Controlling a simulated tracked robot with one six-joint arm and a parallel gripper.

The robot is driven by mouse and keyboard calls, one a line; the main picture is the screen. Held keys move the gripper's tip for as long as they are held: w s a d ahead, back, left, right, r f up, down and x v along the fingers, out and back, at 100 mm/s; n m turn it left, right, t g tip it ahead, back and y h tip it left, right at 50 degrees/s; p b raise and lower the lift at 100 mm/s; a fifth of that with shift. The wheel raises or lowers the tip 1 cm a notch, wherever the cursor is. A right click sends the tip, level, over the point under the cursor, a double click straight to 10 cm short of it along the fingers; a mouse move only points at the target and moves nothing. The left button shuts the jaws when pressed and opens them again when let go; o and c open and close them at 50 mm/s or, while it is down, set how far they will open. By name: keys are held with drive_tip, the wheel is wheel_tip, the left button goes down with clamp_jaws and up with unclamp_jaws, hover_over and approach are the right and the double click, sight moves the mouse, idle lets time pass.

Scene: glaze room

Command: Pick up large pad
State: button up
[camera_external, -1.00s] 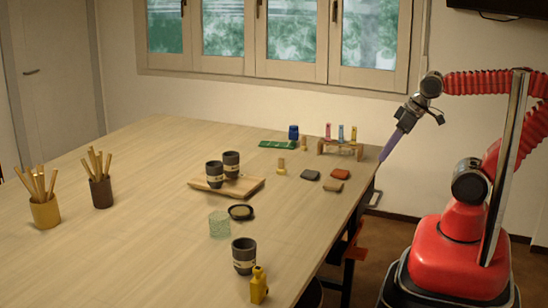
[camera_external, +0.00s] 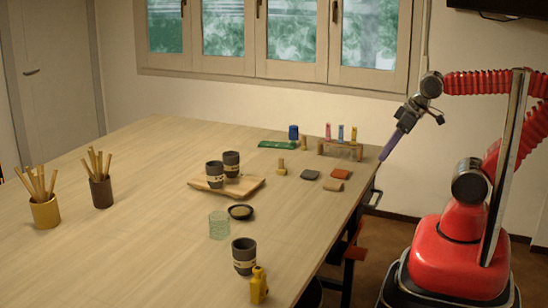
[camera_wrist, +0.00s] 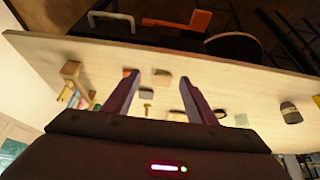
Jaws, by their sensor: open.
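Three small flat pads lie close together near the table's right edge: a dark grey pad (camera_external: 310,174), a red-brown pad (camera_external: 340,173) and a tan pad (camera_external: 333,187). Their sizes look similar, so I cannot tell which is the large one. The wrist view shows the red-brown pad (camera_wrist: 127,72) by the left fingertip, the tan pad (camera_wrist: 162,77) between the fingers and the grey pad (camera_wrist: 147,94) below it. My gripper (camera_external: 385,154) is open and empty, above the table's right edge and apart from the pads. Its fingers also show in the wrist view (camera_wrist: 160,80).
A wooden rack (camera_external: 340,148) with coloured vials stands behind the pads. A small brass-coloured piece (camera_external: 281,168) stands left of them. A wooden board (camera_external: 250,190) bears two dark cups. A dark dish (camera_external: 240,212) and glass (camera_external: 219,225) stand in front.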

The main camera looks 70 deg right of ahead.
idle(0.4)
drive_tip(key=c, duration=0.5)
drive_tip(key=shift+o, duration=0.2)
drive_tip(key=w+f+t, duration=0.2)
drive_tip(key=w, duration=0.7)
drive_tip(key=w+d+f+t, duration=0.1)
drive_tip(key=w+f+t, duration=0.1)
drive_tip(key=w, duration=0.7)
drive_tip(key=w+f+t, duration=0.3)
drive_tip(key=w+t, duration=0.1)
drive_tip(key=w, duration=0.5)
drive_tip(key=shift+w+d+f, duration=0.1)
drive_tip(key=shift+w+d, duration=0.1)
drive_tip(key=shift+d, duration=0.15)
drive_tip(key=shift+w+f+t, duration=0.1)
drive_tip(key=shift+w+t, duration=0.35)
drive_tip(key=shift+t, duration=0.05)
